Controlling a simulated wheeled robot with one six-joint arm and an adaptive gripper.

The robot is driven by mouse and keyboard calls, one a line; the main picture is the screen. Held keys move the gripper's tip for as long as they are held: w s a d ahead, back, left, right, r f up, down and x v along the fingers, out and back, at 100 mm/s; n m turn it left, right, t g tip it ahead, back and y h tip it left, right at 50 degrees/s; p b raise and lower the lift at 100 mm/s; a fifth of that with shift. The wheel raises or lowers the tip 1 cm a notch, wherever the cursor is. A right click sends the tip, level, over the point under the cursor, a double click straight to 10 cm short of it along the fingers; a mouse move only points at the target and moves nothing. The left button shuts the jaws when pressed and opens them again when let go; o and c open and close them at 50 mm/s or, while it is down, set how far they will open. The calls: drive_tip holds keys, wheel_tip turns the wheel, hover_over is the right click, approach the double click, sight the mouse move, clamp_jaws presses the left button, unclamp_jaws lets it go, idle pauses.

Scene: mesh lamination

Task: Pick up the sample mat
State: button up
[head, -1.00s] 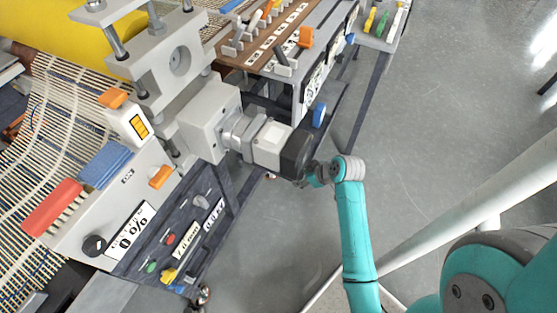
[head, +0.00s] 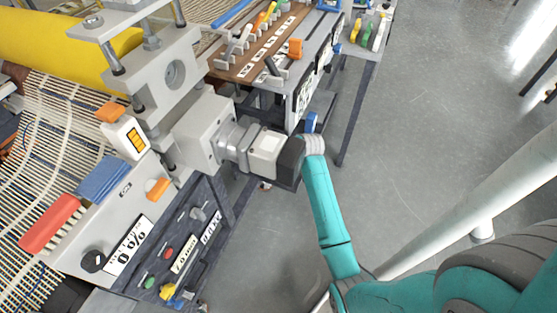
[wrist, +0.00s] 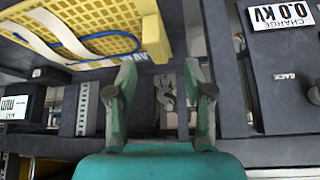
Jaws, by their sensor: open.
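I cannot identify the sample mat for certain in either view. In the wrist view a yellow perforated panel (wrist: 95,22), with a white strip and a blue cord on it, is at the upper left, beside and beyond the left finger. My gripper (wrist: 164,92) is open, with a gap between its two fingers and nothing held. Dark frame bars and an unclear grey part lie behind that gap. In the head view my teal arm reaches toward the grey motor housing, and my gripper is hidden there.
A laminating machine carries the motor housing (head: 262,152), a blue block (head: 103,178) and a red brush (head: 50,224). Beige mesh (head: 60,125) and a yellow roll (head: 65,38) lie behind. A charge display (wrist: 280,15) is at the wrist view's upper right. Open floor (head: 430,120) lies right.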

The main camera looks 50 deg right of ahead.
sight(266, 167)
drive_tip(key=shift+w+f, duration=0.15)
drive_tip(key=shift+w, duration=0.25)
drive_tip(key=shift+x, duration=2.35)
drive_tip(key=shift+c, duration=0.3)
clamp_jaws()
